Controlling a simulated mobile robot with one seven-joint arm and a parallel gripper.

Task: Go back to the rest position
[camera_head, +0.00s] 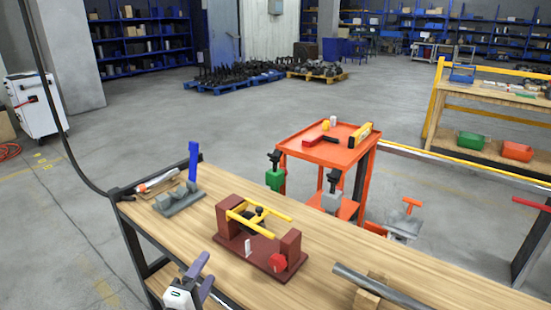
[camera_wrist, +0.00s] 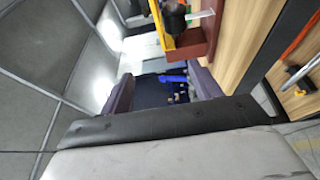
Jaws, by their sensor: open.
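My gripper (camera_head: 209,267) is at the lower left of the head view, by the near edge of the wooden bench (camera_head: 335,248). Its two purple fingers are spread with nothing between them. It is to the left of and apart from a dark red fixture (camera_head: 262,262) on the bench, which has two upright blocks, yellow bars and a red knob. In the wrist view the spread fingers of my gripper (camera_wrist: 163,92) show again. Part of the red fixture (camera_wrist: 190,45) with a yellow bar lies beyond them.
A grey device with a blue handle (camera_head: 193,165) stands at the bench's far left corner. A metal bar on wooden blocks (camera_head: 367,299) lies at the front right. Behind the bench are green (camera_head: 275,179) and grey vises and an orange cart (camera_head: 330,152). Open floor lies left.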

